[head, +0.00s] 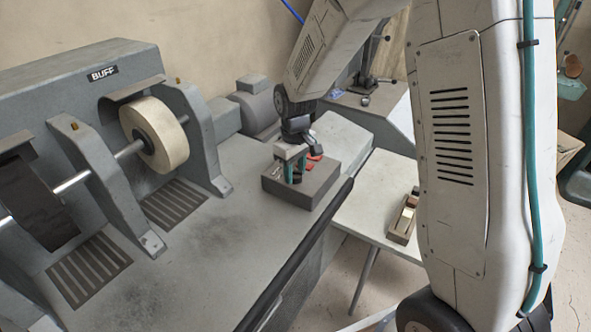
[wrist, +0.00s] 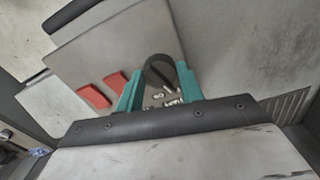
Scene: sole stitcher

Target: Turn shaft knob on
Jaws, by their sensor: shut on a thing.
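The shaft knob (wrist: 157,66) is a dark round knob with a raised bar across it, on top of a grey control box (head: 313,190). In the wrist view it sits between the two teal fingers of my gripper (wrist: 160,84), one on each side. In the head view my gripper (head: 292,170) points down onto the box, and its fingers mostly hide the knob. The control box top (wrist: 85,50) also shows in the wrist view. Small pale marks near the knob are too small to read.
Two red switches (wrist: 95,96) lie beside the knob on the box. A buffing wheel (head: 155,135) on a steel shaft (head: 88,176) stands at the left. The bench top (head: 215,240) before the box is clear. A side table (head: 375,195) holds a wooden block (head: 404,217).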

